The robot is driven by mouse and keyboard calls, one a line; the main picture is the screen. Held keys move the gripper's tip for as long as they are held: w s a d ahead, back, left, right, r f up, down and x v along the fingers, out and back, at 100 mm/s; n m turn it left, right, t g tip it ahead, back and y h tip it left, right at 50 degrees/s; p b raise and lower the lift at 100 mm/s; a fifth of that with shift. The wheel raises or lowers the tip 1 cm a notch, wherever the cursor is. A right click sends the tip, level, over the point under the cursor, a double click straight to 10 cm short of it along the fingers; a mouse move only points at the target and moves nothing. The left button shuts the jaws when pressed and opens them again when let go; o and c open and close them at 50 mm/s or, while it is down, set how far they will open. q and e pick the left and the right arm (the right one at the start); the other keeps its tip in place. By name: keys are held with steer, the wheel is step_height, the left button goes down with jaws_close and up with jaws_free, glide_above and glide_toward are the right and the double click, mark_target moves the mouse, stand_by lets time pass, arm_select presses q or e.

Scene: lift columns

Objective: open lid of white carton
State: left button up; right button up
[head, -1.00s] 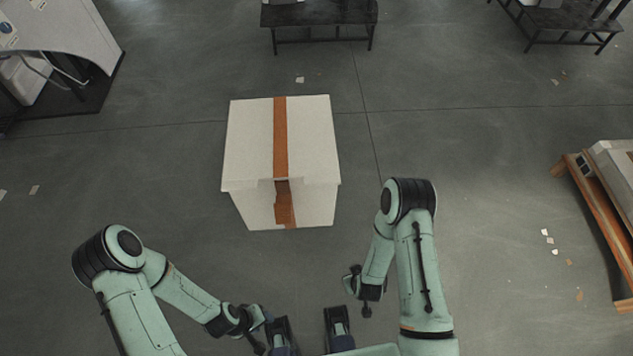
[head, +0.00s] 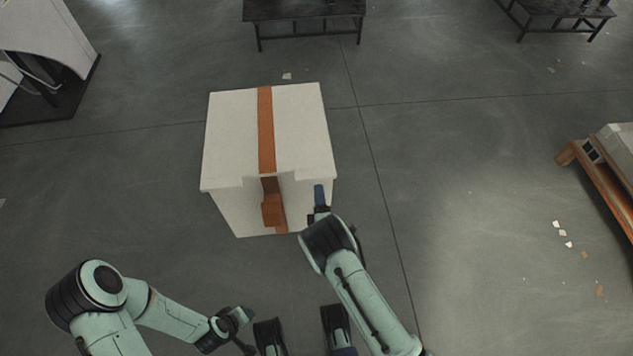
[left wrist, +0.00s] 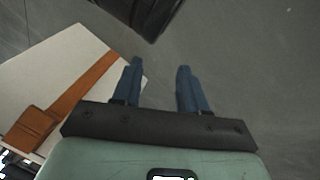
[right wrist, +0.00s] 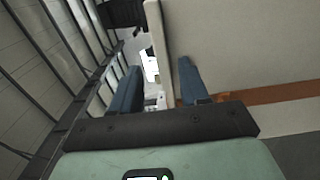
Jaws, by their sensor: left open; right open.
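The white carton (head: 235,140) stands on the floor ahead with its lid down. An orange-brown strap (head: 266,130) runs over the lid and down the front, with a brown tab (head: 272,207) at the front edge. My right gripper (head: 320,195) is open at the carton's front right corner. In the right wrist view, the lid's pale rim (right wrist: 157,45) shows between the open fingers (right wrist: 160,67); I cannot tell if they touch it. My left gripper (head: 243,316) is open and empty, low in front of the carton. The left wrist view shows the lid (left wrist: 60,65) left of its fingers (left wrist: 160,68).
A dark table (head: 305,10) stands behind the carton, another (head: 560,12) at the far right. A wooden pallet (head: 600,185) is at the right edge. A white machine (head: 45,35) is at the upper left.

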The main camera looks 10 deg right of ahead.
mark_target(317, 179)
arm_select(q)
steer(key=shift+s+a+f+g+b, duration=0.2)
steer(key=shift+s+f+b, duration=0.25)
steer(key=shift+f, duration=0.3)
steer(key=shift+s+a+f+g+b, duration=0.25)
steer(key=shift+s+f, duration=0.2)
steer(key=shift+f, duration=0.3)
arm_select(e)
steer(key=w, duration=0.6)
steer(key=shift+d, duration=0.35)
jaws_close()
